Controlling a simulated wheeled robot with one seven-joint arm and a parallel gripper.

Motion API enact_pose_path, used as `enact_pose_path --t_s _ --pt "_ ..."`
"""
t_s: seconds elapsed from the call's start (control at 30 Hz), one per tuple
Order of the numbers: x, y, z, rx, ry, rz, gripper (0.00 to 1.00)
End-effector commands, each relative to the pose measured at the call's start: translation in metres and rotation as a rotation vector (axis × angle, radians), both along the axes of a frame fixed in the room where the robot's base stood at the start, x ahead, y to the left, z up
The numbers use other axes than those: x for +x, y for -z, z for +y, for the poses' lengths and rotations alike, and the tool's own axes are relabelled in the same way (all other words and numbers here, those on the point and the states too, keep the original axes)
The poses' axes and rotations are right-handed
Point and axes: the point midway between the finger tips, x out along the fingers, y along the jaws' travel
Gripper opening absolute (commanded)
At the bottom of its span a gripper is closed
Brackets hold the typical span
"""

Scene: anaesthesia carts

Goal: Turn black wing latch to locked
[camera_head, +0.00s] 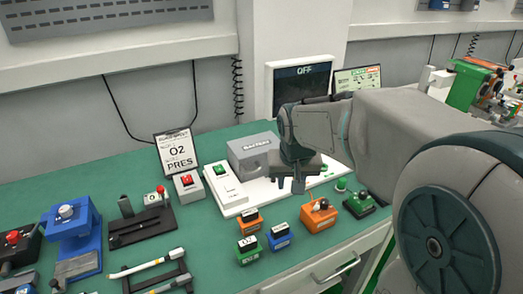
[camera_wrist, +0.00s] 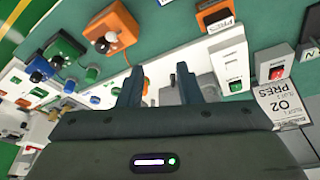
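I cannot make out for certain which part is the black wing latch. A small black knob-like part (camera_head: 321,204) sits on an orange box (camera_head: 319,218) at the bench's front. An orange box with a dark knob (camera_wrist: 101,45) shows at the upper left of the wrist view. My gripper (camera_head: 300,185) is above the white panel, in front of the grey battery box (camera_head: 253,150). In the wrist view my gripper (camera_wrist: 160,80) has its two dark fingers apart, with the white panel beyond the gap. I see nothing held. My gripper and arm hide part of the panel.
Small orange, green and blue blocks (camera_head: 279,236) stand in front. An O2 PRES sign (camera_head: 177,151) and a screen reading OFF (camera_head: 301,82) stand behind.

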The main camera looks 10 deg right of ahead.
Motion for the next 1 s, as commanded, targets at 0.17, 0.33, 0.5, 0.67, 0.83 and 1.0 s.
enact_pose_path --t_s 0.17,0.33,0.5,0.67,0.83,1.0 --pt "0.079 0.003 0.003 -0.001 0.041 -0.030 0.32" --pt "0.131 0.013 0.007 0.003 0.069 -0.057 0.32" --pt "0.156 0.020 0.008 0.005 0.083 -0.071 0.32" --pt "0.164 0.031 0.008 0.006 0.087 -0.074 0.32" --pt "0.174 0.057 0.006 0.005 0.086 -0.071 0.32" --pt "0.187 0.088 0.003 0.005 0.086 -0.071 0.32"
